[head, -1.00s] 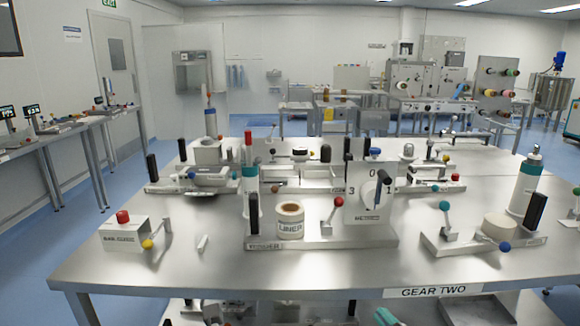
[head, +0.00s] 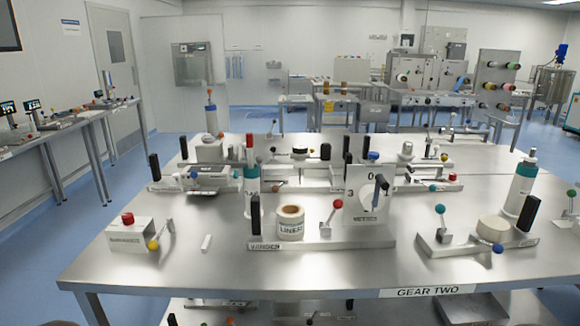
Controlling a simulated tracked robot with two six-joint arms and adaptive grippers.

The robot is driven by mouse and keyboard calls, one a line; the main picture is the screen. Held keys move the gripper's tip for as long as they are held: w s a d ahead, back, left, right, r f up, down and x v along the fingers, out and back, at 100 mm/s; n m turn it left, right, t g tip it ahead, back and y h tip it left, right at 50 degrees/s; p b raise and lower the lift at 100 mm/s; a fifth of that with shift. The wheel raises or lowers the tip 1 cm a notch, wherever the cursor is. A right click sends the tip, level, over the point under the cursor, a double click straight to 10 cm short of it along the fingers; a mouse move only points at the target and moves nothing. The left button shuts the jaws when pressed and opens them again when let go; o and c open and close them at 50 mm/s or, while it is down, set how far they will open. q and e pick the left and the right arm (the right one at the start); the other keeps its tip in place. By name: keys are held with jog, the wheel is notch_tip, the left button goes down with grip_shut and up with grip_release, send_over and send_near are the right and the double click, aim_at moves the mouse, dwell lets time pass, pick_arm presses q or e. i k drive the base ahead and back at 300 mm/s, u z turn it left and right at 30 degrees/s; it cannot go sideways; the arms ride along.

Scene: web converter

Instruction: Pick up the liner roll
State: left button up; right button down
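The liner roll (head: 290,222) is a short white roll with a tan core and the word LINER on its side. It stands upright on a low metal base (head: 320,243) near the front middle of the steel table. A black upright handle stands close on its left and a red-knobbed lever (head: 331,217) on its right. Neither of my grippers shows in the head view, and nothing is touching the roll.
The steel table (head: 230,275) has a GEAR TWO label on its front edge. A white box with a red button (head: 127,228) stands left. A fixture with a teal-knobbed lever (head: 441,222) and a white-teal bottle (head: 521,187) stand right. A white panel (head: 365,205) rises behind the roll's base.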

aim_at(291, 216)
jog(key=z, duration=0.55)
jog(key=i, duration=0.15)
jog(key=u, duration=2.95)
jog(key=k, duration=0.5)
jog(key=z, duration=1.1)
jog(key=k, duration=0.35)
jog(key=z, duration=0.3)
jog(key=i, duration=0.45)
jog(key=u, duration=0.05)
